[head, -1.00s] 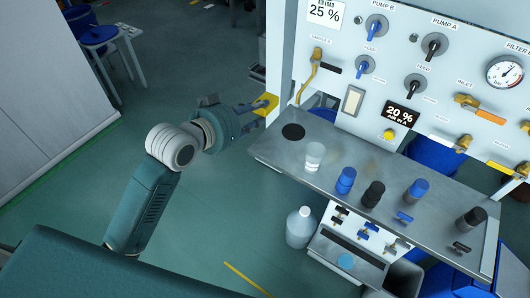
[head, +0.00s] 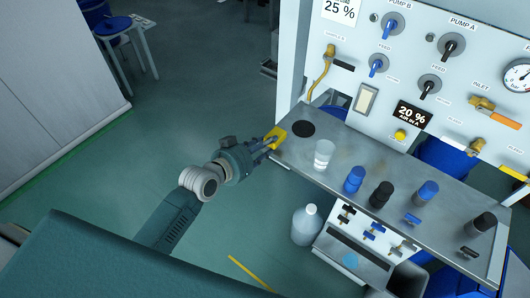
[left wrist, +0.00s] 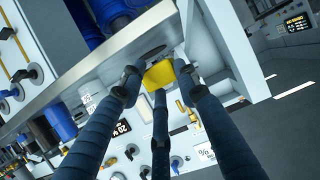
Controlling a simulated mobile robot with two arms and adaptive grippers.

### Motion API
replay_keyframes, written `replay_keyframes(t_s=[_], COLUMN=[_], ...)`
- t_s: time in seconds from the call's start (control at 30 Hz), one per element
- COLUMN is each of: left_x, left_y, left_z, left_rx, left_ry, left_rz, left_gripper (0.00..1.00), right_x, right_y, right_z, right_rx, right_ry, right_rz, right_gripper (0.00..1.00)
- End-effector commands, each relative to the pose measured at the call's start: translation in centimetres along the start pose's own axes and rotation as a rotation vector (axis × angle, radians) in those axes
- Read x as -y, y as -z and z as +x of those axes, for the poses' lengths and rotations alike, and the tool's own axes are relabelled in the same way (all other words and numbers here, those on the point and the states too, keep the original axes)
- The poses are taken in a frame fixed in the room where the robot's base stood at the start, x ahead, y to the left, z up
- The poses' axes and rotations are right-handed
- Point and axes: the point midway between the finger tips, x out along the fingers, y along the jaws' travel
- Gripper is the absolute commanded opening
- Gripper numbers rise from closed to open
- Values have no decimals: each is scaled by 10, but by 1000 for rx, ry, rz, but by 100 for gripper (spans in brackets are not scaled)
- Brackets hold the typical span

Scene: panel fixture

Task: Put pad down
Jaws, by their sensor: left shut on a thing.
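The pad is a small yellow block (head: 277,136). It also shows in the left wrist view (left wrist: 158,75), between the fingertips. My left gripper (head: 268,143) is shut on the pad at the left end of the metal shelf (head: 285,160). The pad is close to the shelf's left edge; I cannot tell whether it touches the shelf. A black round spot (head: 303,129) lies on the shelf just right of the pad. My right gripper is not in view.
The panel (head: 400,70) with knobs and valves rises behind.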

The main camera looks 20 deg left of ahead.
Motion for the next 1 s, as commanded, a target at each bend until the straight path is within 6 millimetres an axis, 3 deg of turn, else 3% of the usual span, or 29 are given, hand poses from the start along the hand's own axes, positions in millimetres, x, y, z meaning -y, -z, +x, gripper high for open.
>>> replay_keyframes(t_s=[0.13, 0.47, 0.5, 0.6, 1.0], left_x=[0, 0, 0, 0, -1], left_y=[-25, -38, -38, -38, -44], left_z=[9, 14, 14, 14, 17], left_rx=[6, 3, 3, 3, 2], left_ry=[-1, 1, 0, 0, 0], left_rz=[0, 0, 0, 0, -2], left_gripper=[14, 14, 33, 51, 51], right_x=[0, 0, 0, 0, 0], right_y=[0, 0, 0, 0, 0], right_z=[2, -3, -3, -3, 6], right_rx=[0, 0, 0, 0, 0], right_ry=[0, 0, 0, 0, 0], right_rz=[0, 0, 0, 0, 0], right_gripper=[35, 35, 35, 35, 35])
